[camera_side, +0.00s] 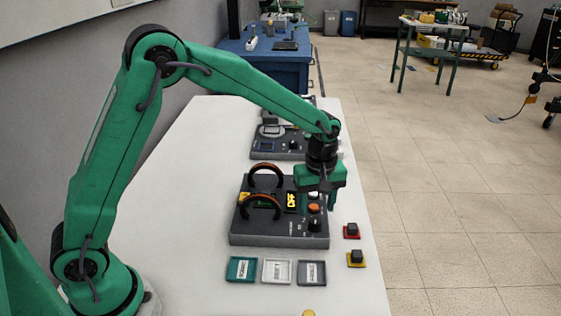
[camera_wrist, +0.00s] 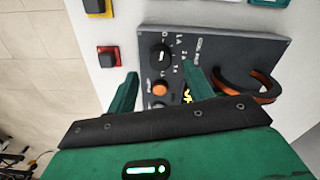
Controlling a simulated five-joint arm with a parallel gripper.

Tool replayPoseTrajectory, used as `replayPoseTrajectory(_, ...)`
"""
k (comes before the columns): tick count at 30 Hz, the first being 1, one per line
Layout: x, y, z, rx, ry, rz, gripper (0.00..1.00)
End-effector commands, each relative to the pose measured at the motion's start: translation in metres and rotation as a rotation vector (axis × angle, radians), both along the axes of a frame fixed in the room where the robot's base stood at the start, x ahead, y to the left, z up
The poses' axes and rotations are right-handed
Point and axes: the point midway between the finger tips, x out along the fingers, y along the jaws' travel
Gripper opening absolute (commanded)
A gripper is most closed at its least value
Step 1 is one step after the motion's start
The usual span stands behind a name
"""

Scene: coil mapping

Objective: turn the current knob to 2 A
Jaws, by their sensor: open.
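The dark grey coil box (camera_side: 265,240) sits on the white table below my gripper. An orange button (camera_wrist: 160,89) lies beside the knob. The yellow display (camera_side: 291,201) appears to read OFF. My gripper (camera_side: 319,190) is open above the panel's right side. In the wrist view its fingertips (camera_wrist: 161,72) lie either side of the knob and button area, with nothing between them held.
Two coil rings (camera_side: 264,207) rise from the box's left half. Three small trays (camera_side: 277,271) lie in front. Another instrument (camera_side: 270,145) stands behind. The table's left part is clear.

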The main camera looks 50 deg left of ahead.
Motion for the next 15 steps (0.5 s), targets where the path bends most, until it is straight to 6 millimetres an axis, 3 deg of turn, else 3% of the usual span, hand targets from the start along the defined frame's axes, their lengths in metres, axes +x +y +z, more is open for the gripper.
replayPoseTrajectory(9, 0.0, 0.0, -0.037, 0.001, 0.002, 0.0, 0.52)
replayPoseTrajectory(15, 0.0, 0.0, -0.045, 0.0, 0.0, 0.0, 0.52)
